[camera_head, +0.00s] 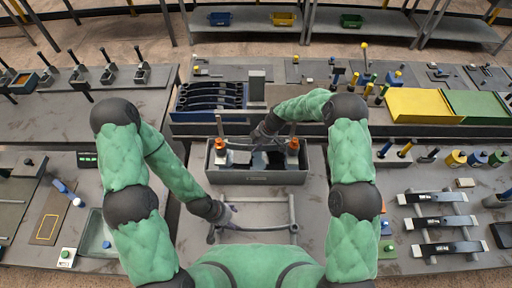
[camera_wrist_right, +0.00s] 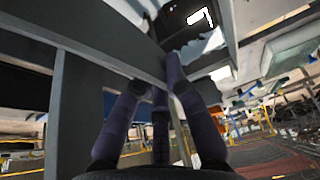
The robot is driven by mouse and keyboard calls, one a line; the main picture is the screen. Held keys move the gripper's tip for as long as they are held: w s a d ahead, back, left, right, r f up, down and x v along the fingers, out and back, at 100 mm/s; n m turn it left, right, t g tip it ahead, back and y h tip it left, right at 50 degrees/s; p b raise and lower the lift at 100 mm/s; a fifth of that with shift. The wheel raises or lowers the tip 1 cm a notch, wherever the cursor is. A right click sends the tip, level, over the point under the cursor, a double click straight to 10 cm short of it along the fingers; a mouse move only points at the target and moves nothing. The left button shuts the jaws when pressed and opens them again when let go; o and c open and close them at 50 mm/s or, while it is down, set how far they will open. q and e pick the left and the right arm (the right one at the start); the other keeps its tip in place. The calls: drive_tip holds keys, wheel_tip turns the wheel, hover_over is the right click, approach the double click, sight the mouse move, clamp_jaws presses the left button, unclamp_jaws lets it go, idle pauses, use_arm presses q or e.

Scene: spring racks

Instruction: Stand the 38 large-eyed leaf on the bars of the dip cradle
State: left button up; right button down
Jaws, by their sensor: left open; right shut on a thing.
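My right gripper (camera_head: 262,136) is above the back part of a grey open box (camera_head: 257,178). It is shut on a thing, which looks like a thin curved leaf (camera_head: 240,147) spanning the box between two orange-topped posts. Its exact grip, and whether the leaf touches the box, I cannot tell. In the right wrist view its dark fingers (camera_wrist_right: 155,85) close near a long grey bar. A grey tube frame (camera_head: 292,215), which looks like the dip cradle, lies in front of the box. My left gripper (camera_head: 229,212) is open at the frame's left side. I cannot make out any number on the leaf.
Several dark leaves (camera_head: 211,94) lie in a rack behind the box. More leaves (camera_head: 440,222) rest on stands at the right. Yellow (camera_head: 418,105) and green (camera_head: 478,104) panels stand at the back right. A glass-like tray (camera_head: 97,238) lies at the left.

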drive_tip(key=shift+w+b, duration=0.2)
drive_tip(key=shift+b, duration=0.1)
drive_tip(key=c, duration=1.2)
unclamp_jaws()
drive_tip(key=shift+o, duration=0.6)
drive_tip(key=shift+s+f, duration=0.35)
drive_tip(key=o, duration=0.4)
drive_tip(key=shift+c, duration=0.2)
drive_tip(key=shift+w+r, duration=0.1)
drive_tip(key=shift+r, duration=0.05)
drive_tip(key=shift+r+p, duration=0.6)
drive_tip(key=shift+r, duration=2.9)
drive_tip(key=shift+f, duration=0.1)
